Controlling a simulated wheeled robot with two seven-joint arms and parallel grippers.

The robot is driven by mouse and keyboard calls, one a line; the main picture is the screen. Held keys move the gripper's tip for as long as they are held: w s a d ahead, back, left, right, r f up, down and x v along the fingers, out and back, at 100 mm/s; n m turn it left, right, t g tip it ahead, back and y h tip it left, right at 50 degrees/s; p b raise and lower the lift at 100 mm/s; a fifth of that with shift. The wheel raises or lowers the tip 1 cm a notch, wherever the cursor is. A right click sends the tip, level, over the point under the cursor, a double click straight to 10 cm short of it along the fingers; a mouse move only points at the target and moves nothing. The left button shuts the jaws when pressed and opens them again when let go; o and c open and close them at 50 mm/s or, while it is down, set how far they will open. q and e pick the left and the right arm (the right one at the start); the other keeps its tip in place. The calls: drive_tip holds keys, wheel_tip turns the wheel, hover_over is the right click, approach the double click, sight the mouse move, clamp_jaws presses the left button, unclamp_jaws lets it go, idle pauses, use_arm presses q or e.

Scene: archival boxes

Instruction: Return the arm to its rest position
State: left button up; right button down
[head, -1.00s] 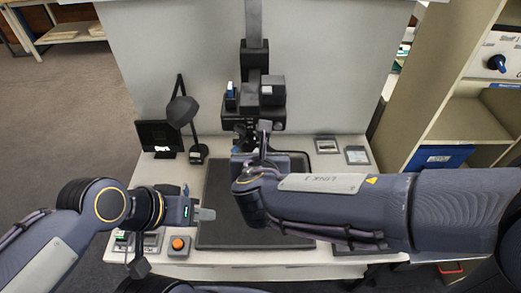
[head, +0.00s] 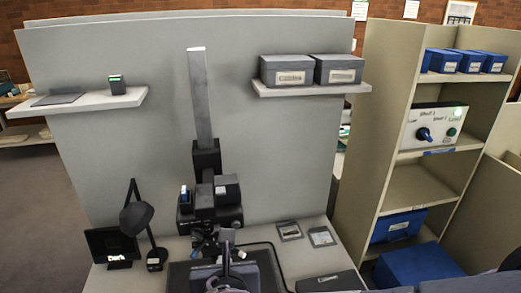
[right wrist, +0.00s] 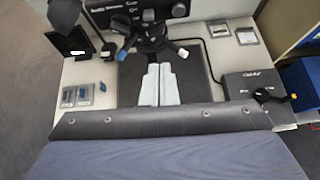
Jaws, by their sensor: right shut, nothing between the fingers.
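My right gripper (right wrist: 160,86) shows in the right wrist view, its two pale grey fingers together with nothing between them. It is over the dark mat (right wrist: 193,75) on the desk, in front of the camera stand. In the head view only my right wrist and arm show at the bottom edge, in front of the camera stand (head: 207,160); the fingers are hidden there. My left arm and gripper are not in either view now.
A black lamp (head: 137,216) and small screen (head: 112,246) stand on the left of the desk. A dark flat box (head: 330,281) is at the right. Two grey boxes (head: 287,71) sit on a wall shelf. A shelf unit (head: 347,195) with blue boxes stands on the right.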

drive_tip(key=s+d+f+m+g+h, duration=0.1)
drive_tip(key=d+f+m+g+h, duration=0.15)
drive_tip(key=d+m, duration=0.95)
drive_tip(key=s+d+f+m+g+h, duration=0.1)
drive_tip(key=s+d+m+g, duration=0.15)
drive_tip(key=d+m, duration=0.95)
drive_tip(key=s+d+m+y, duration=0.2)
drive_tip(key=s+m, duration=0.3)
drive_tip(key=m, duration=0.3)
drive_tip(key=s+d+f+m+y, duration=0.1)
drive_tip(key=s+d+m, duration=0.3)
drive_tip(key=m, duration=0.4)
drive_tip(key=shift+s+d+y, duration=0.4)
drive_tip(key=shift+y, duration=0.25)
drive_tip(key=c, duration=2.1)
unclamp_jaws()
